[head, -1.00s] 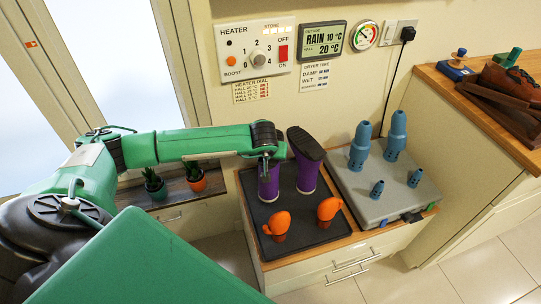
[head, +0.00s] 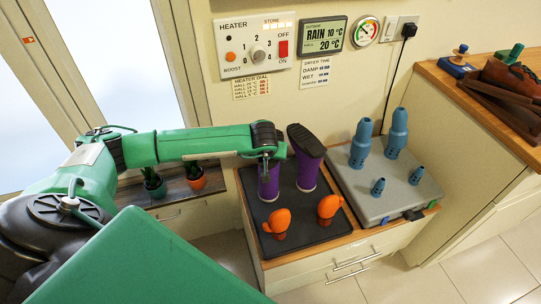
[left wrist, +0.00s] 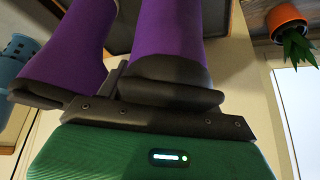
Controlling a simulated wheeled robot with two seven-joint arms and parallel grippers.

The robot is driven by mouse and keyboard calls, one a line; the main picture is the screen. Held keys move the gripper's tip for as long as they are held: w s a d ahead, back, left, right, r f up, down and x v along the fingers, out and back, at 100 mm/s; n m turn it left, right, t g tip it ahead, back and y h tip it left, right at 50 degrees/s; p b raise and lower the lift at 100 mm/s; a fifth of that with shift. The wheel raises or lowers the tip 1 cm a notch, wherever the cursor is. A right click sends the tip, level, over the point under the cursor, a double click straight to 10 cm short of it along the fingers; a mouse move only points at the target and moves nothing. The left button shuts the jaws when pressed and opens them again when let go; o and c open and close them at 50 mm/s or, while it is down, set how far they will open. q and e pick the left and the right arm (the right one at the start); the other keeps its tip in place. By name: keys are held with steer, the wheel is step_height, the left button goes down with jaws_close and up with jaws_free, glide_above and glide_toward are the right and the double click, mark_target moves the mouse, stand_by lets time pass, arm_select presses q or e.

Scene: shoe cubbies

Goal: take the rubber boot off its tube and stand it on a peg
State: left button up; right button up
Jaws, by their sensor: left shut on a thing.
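Two purple rubber boots with dark soles are upside down on the black mat (head: 310,229). The right boot (head: 307,170) shows its sole on top. The left boot (head: 268,184) is partly hidden by my left gripper (head: 266,153), which is shut on its dark foot end from above. In the left wrist view the held boot (left wrist: 167,35) fills the middle, with the other boot (left wrist: 70,45) beside it. Any peg inside the boots is hidden. Blue tubes, two large (head: 361,145) and two small (head: 378,187), stand bare on the grey dryer (head: 365,200). My right gripper is not in view.
Two orange mitten-like items (head: 277,223) stand at the front of the mat. Potted plants (head: 196,178) sit on a low shelf at left. A heater panel (head: 255,50) is on the wall behind. A wooden counter (head: 470,100) with brown shoes is at right.

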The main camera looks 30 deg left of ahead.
arm_select(q)
steer(key=o, duration=1.3)
steer(key=v, duration=1.3)
steer(key=shift+s+r, duration=0.2)
steer(key=shift+r, duration=0.15)
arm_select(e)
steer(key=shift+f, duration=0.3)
arm_select(q)
steer(key=shift+d, duration=0.1)
